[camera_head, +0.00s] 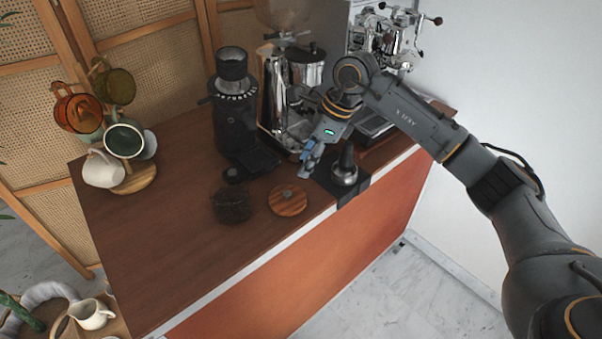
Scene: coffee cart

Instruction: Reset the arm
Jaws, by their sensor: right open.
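My right arm comes in from the right edge and bends down over the counter. My right gripper (307,163) points down above the front part of the counter, between the wooden lid (288,201) and the tamper (345,172). It is open, and I see nothing held in it. The tamper stands upright on a black mat at the counter's front edge, just right of the gripper. My left gripper does not show.
A black grinder (234,115), a silver grinder and an espresso machine (388,38) stand along the back. A dark glass jar (231,204) stands left of the lid. A mug tree (133,179) holds several mugs at left. The counter's left front (150,260) is bare.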

